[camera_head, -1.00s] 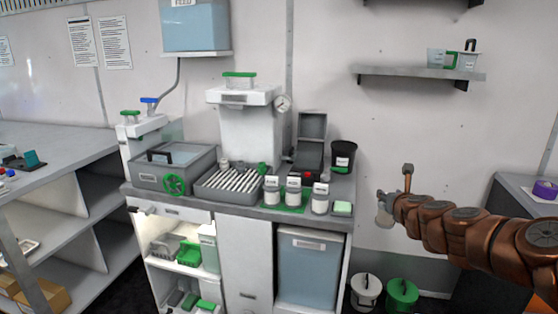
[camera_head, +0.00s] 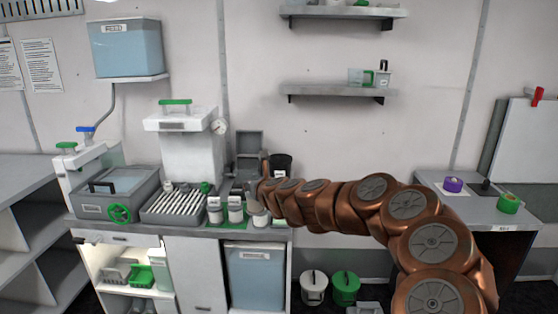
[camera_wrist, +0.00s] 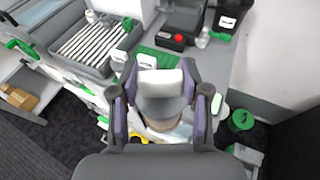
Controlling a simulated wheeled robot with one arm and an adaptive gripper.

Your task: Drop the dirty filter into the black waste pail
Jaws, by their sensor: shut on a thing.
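My gripper (camera_wrist: 160,75) is shut on a pale piece (camera_wrist: 160,84), which I take to be the dirty filter. It has a white end and a greyish to brownish lower part between the purple-lined fingers. In the head view my gripper (camera_head: 262,187) is at the bench's right end, and the held piece is hard to make out there. The black waste pail (camera_head: 282,163) stands on the bench behind my gripper, partly hidden by it. In the wrist view the pail (camera_wrist: 228,17) is beyond the fingers, up and to the right, apart from the held piece.
White labelled jars (camera_head: 215,211) stand along the bench front, left of my gripper. A grey box with its lid up (camera_head: 248,145) stands beside the pail. A box with a red button (camera_wrist: 178,39) lies before it. White (camera_head: 314,287) and green (camera_head: 346,288) pails stand on the floor.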

